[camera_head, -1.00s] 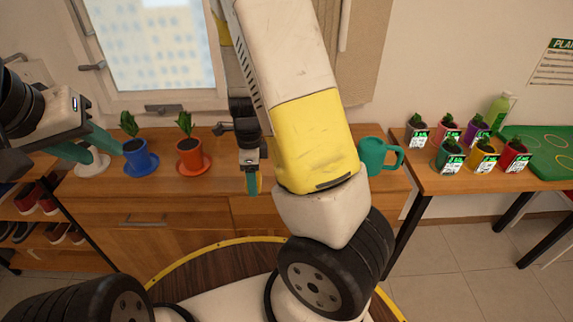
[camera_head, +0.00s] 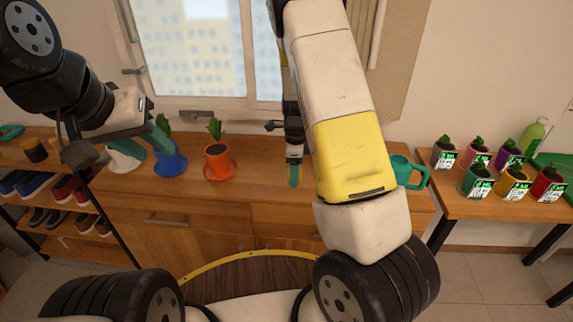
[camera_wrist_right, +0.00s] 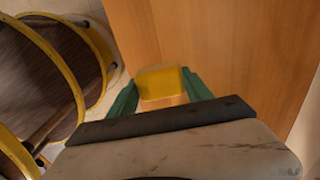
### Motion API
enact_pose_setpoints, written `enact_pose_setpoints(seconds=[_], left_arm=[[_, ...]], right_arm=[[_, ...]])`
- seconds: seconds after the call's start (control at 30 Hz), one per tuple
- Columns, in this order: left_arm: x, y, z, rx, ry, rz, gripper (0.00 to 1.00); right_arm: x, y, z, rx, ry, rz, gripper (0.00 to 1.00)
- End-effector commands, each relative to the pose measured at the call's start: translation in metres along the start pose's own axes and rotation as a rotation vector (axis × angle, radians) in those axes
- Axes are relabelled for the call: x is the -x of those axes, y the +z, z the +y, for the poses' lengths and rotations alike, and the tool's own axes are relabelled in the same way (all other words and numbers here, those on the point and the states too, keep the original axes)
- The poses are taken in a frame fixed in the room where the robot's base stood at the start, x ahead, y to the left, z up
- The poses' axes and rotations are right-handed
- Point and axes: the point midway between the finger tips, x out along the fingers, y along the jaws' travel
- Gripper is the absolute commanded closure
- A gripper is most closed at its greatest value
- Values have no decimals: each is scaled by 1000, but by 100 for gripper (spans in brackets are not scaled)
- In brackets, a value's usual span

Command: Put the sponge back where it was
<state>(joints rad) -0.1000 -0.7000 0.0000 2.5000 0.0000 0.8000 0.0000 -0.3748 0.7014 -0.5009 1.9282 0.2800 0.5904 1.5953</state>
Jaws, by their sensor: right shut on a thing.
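The yellow sponge (camera_wrist_right: 160,83) is between the green fingers of my right gripper (camera_wrist_right: 158,92) in the right wrist view. The gripper is shut on it, in front of the wooden cabinet. In the head view my right gripper (camera_head: 294,176) points down at the cabinet's front edge, with only a thin strip of sponge showing. My left gripper (camera_head: 122,149) is open, its teal fingers spread over a white saucer (camera_head: 122,166) at the left of the cabinet top. I cannot make out anything held in it.
Blue (camera_head: 169,162) and orange (camera_head: 219,162) potted plants stand on the wooden cabinet (camera_head: 200,200). A teal mug (camera_head: 400,172) is partly behind my right arm. A left shelf holds shoes (camera_head: 78,194) and a dark jar (camera_head: 35,150). Several labelled plant pots (camera_head: 475,183) stand on the right table.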

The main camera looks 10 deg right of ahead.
Motion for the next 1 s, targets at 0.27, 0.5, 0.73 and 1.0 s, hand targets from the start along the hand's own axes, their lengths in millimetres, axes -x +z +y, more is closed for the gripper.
enact_pose_setpoints(seconds=[0.27, 0.5, 0.73, 1.0], left_arm=[[0, 0, 0, 0, 0, 0, 63], [0, 0, 0, 0, 0, 0, 63], [0, 0, 0, 0, 0, 0, 63], [0, 0, 0, 0, 0, 0, 63]], right_arm=[[-20, -2, -4, -1, 4, 1, 80], [-36, -1, -5, -1, 0, -1, 80], [-38, -1, -5, -1, 1, 0, 80], [-38, -1, -5, -1, 0, 0, 20]])
